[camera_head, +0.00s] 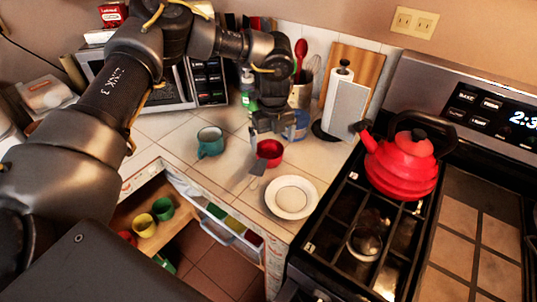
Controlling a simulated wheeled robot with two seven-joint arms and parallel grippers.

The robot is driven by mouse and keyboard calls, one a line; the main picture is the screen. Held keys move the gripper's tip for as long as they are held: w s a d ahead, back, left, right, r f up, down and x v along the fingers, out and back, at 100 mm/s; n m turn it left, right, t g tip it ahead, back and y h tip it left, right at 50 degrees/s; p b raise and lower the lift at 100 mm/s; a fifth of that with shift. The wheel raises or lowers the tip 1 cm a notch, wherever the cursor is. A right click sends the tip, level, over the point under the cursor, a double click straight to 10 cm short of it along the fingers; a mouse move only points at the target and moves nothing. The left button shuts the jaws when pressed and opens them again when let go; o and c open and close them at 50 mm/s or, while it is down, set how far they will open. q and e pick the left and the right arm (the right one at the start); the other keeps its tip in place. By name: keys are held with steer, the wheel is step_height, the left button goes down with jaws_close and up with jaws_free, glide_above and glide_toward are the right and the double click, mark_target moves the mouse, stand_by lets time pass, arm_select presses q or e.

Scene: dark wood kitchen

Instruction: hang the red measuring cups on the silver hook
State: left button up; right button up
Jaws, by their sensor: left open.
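The red measuring cups (270,150) show as a small red cup shape with a greyish handle pointing down-left, at the counter's middle. My left gripper (268,138) reaches in from above and points down just over the cups. Its jaws are open. Its fingers overlap the far edge of the cups in the picture, and I cannot tell whether they touch. I cannot make out the silver hook in this view. My right gripper is not in view.
A teal mug (210,142) stands left of the cups and a white plate (292,198) lies in front. A paper towel holder (345,108), utensils and a microwave (207,82) stand behind. A red kettle (402,165) sits on the stove at right.

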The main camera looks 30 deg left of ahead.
mark_target(270, 150)
arm_select(q)
steer(key=shift+a+f+p, duration=0.25)
steer(key=shift+f+p, duration=0.35)
steer(key=shift+f, duration=0.6)
steer(key=shift+a+f+p, duration=0.25)
steer(key=shift+f+p, duration=0.3)
steer(key=shift+f, duration=0.9)
steer(key=shift+c, duration=0.3)
steer(key=c, duration=1)
